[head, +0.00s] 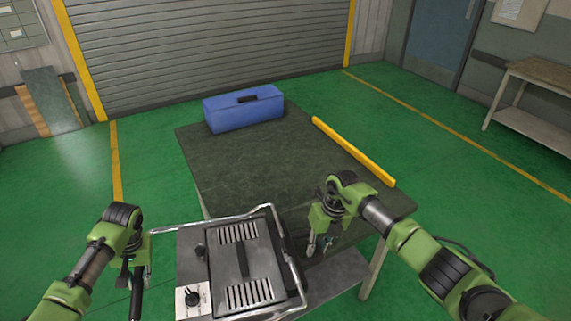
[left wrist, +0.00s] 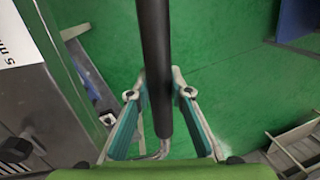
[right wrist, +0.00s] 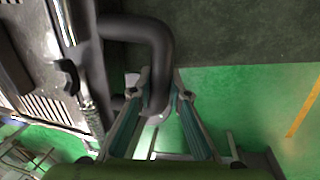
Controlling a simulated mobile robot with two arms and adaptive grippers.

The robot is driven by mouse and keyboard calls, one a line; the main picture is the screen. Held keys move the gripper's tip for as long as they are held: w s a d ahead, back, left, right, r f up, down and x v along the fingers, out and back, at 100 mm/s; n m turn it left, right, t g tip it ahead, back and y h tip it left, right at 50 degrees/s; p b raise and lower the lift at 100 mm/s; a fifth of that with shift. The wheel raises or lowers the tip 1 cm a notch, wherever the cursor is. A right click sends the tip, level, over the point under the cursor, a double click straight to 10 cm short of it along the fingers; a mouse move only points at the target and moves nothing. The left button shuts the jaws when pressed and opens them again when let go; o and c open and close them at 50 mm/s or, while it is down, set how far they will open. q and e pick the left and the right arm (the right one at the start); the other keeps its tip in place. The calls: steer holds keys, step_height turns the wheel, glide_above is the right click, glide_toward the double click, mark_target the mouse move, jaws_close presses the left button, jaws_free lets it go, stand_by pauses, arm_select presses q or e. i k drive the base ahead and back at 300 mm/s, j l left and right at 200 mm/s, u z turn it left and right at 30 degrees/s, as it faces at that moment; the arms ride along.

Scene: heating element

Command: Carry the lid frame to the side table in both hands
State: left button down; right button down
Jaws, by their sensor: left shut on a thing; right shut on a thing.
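The lid frame (head: 268,209) is a silver tube frame around a grey metal lid (head: 243,262) with vent slots and a black knob. It is in front of me, its far part overlapping the near edge of the dark-topped table in the head view. My left gripper (head: 138,272) is shut on a black bar of the frame (left wrist: 155,60), which runs between its fingers (left wrist: 160,95). My right gripper (head: 318,240) is shut on a dark bent bar of the frame (right wrist: 150,35), between its fingers (right wrist: 160,80). Whether the lid touches the table is unclear.
The dark-topped table (head: 240,155) carries a blue toolbox (head: 243,110) at its far left and a yellow bar (head: 352,150) along its right. Its middle is bare. Another table (head: 540,75) stands far right. Green floor is open on both sides.

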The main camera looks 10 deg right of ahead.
mark_target(284, 180)
steer(key=i+l, duration=1.25)
